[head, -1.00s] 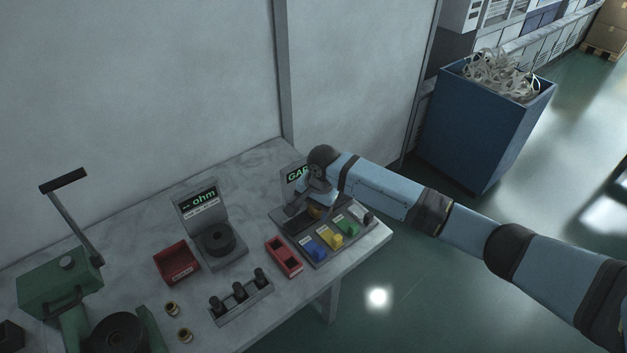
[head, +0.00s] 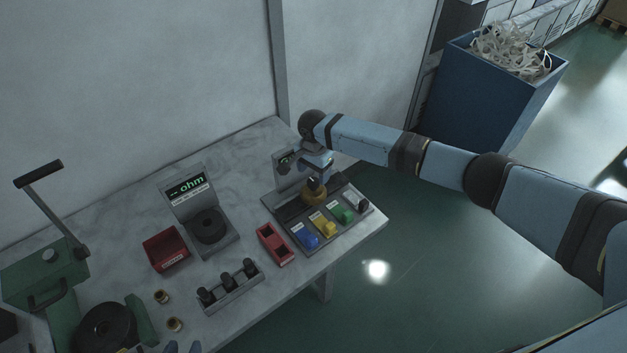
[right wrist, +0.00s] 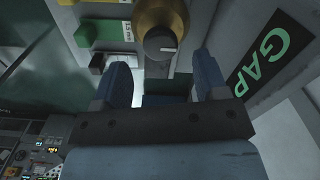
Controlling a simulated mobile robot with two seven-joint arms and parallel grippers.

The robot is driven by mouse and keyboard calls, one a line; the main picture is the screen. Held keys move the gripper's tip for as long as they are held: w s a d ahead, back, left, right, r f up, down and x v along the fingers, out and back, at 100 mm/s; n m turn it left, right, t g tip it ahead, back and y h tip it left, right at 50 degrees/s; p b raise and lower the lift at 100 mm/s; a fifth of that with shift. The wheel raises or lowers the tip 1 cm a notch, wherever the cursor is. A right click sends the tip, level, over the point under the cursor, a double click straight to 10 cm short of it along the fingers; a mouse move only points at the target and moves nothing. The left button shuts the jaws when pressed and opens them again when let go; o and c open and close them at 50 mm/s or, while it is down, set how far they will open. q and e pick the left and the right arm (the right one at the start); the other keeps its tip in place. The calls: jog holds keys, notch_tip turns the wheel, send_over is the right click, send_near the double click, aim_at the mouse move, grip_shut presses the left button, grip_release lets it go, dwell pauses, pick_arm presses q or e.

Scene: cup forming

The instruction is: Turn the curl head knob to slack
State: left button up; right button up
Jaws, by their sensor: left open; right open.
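The curl head knob, dark with a white mark on its face, sits on a brass cylinder in the right wrist view (right wrist: 160,43). In the head view the brass part (head: 314,194) stands at the back of the grey panel (head: 285,222). My right gripper (right wrist: 162,80) is open and empty, its two blue fingers apart, with the knob just ahead of the gap between them. In the head view my right gripper (head: 317,168) is right above the knob. My left gripper (head: 183,347) barely shows at the bottom edge, two blue tips apart.
Blue (head: 306,237), yellow (head: 323,225) and green (head: 342,213) blocks and a black piece line the panel front. A GAP display (head: 286,158) stands behind, partly hidden.

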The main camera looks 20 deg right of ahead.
aim_at(313, 181)
notch_tip(313, 181, down, 5)
jog(key=shift+f, duration=0.1)
dwell(0.3)
jog(key=c, duration=0.9)
